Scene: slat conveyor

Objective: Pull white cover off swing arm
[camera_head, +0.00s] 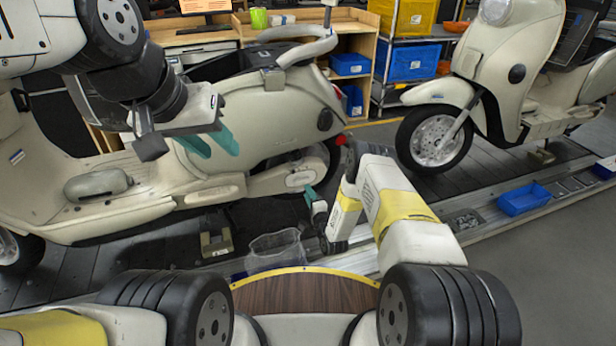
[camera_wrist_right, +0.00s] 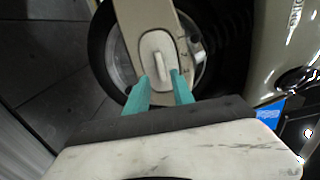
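The white cover (camera_wrist_right: 150,45) is an oval plate with a raised handle, seated on the beige swing arm (camera_wrist_right: 133,18) in front of the wheel in the right wrist view. In the head view the swing arm (camera_head: 275,183) shows low at the rear of the near scooter; the cover is too small there to tell apart clearly. My right gripper (camera_wrist_right: 160,76) is open, its teal fingertips on either side of the handle's lower end; contact cannot be told. In the head view it (camera_head: 309,194) is just below the swing arm. My left gripper (camera_head: 223,152) is open and empty beside the scooter's rear body.
The cream scooter (camera_head: 262,115) stands on the slat conveyor (camera_head: 140,250), with a second scooter (camera_head: 500,60) at right. A clear bin (camera_head: 276,250) sits in front of the near scooter, left of my right gripper. A blue tray (camera_head: 524,199) lies on the conveyor edge at right.

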